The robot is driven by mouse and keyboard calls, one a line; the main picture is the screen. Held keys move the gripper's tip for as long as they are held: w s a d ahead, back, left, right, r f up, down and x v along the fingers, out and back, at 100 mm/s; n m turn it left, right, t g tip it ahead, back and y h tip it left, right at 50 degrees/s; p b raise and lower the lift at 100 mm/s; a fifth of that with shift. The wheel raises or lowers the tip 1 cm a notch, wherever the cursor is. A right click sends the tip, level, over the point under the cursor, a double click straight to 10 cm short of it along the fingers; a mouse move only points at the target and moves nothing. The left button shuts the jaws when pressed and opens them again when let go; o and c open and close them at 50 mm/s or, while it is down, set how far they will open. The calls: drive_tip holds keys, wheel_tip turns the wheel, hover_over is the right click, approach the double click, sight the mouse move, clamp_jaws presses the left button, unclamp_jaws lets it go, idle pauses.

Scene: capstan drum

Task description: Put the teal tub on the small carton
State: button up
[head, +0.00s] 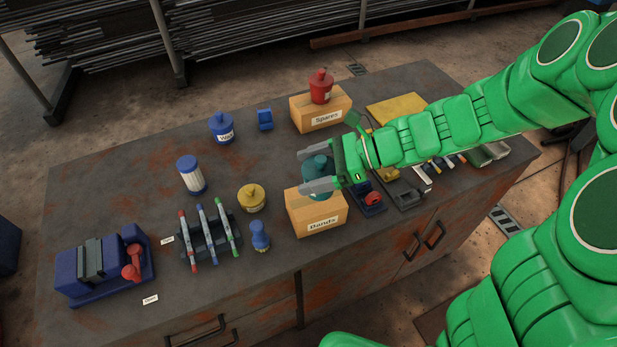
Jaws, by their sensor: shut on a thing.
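The teal tub (318,164) is between the fingers of my gripper (309,172), which is shut on it. The tub is over the small carton (317,212), a cardboard box labelled "Bands" near the front edge of the table. The gripper's lower finger hides part of the tub and of the carton's top, so I cannot tell whether the tub touches the carton. A second carton (322,115), labelled "Spares", stands farther back with a red tub (320,87) on it.
A yellow tub (251,198) and a small blue bottle (259,236) stand left of the carton. A rack of pens (208,240) and a blue vise-like tool (106,266) are farther left. A blue tub (222,128) stands at the back. The table's (105,205) left part has free room.

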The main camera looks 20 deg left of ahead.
drive_tip(key=shift+w+a+f, duration=0.3)
drive_tip(key=shift+w+f, duration=0.1)
drive_tip(key=shift+f, duration=0.2)
drive_tip(key=shift+w+a+f, duration=0.3)
drive_tip(key=shift+w+f, duration=0.05)
drive_tip(key=shift+f, duration=0.2)
drive_tip(key=shift+w+f, duration=0.1)
drive_tip(key=shift+f, duration=1.5)
drive_tip(key=shift+f, duration=0.15)
drive_tip(key=o, duration=1.1)
drive_tip(key=shift+o, duration=0.2)
drive_tip(key=shift+r, duration=0.2)
drive_tip(key=v, duration=1.1)
drive_tip(key=shift+d+r, duration=0.2)
drive_tip(key=shift+d, duration=0.15)
